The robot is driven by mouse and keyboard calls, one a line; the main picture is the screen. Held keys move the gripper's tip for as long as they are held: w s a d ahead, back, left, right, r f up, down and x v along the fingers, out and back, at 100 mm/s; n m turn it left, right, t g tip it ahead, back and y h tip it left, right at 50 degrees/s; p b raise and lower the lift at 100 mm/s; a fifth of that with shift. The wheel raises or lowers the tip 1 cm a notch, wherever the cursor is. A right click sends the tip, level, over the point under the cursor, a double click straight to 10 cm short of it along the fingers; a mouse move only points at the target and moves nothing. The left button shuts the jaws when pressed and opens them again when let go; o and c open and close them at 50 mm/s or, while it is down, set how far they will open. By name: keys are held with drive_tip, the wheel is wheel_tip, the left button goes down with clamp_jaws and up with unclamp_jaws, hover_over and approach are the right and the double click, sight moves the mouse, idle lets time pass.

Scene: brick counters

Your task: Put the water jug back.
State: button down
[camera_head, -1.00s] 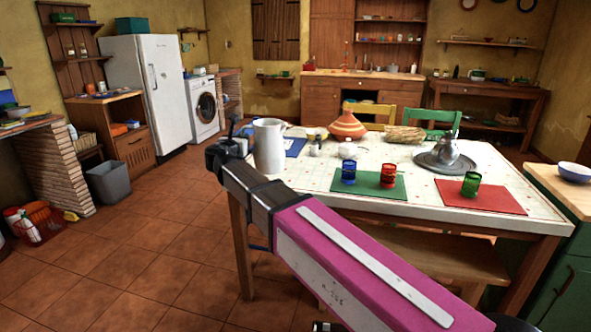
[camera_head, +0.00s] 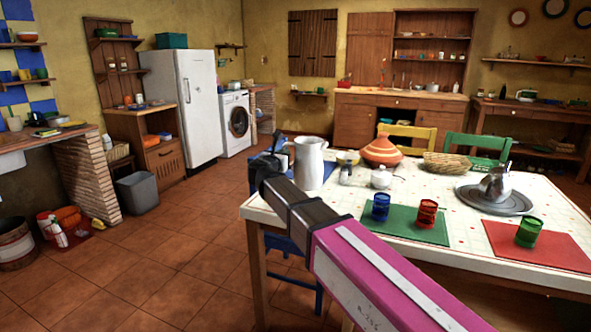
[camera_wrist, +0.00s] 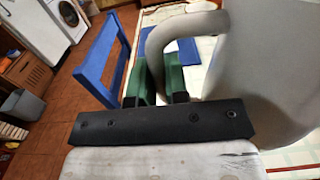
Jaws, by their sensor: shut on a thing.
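The white water jug (camera_head: 311,163) appears upright at the left end of the white-topped table (camera_head: 290,204) in the head view. My gripper (camera_head: 282,152) is beside it at its left, the handle side. In the wrist view the jug's grey-looking body (camera_wrist: 268,75) fills the right side. The green fingers of my gripper (camera_wrist: 160,80) are shut on its curved handle. I cannot tell from the head view whether the base touches the table.
Cups on a green mat (camera_head: 400,223), a teapot (camera_head: 381,178), an orange-striped tagine (camera_head: 382,151) and a metal kettle on a tray (camera_head: 462,197) stand on the table. A blue chair (camera_wrist: 100,62) is near the gripper.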

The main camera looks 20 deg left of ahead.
drive_tip(key=w+d+f, duration=0.2)
drive_tip(key=w+f, duration=0.7)
drive_tip(key=shift+d+f, duration=0.3)
drive_tip(key=shift+d, duration=0.05)
drive_tip(key=shift+w+f, duration=0.1)
drive_tip(key=c, duration=1.1)
unclamp_jaws()
drive_tip(key=s, duration=0.8)
drive_tip(key=s+a, duration=0.1)
drive_tip(key=s, duration=0.3)
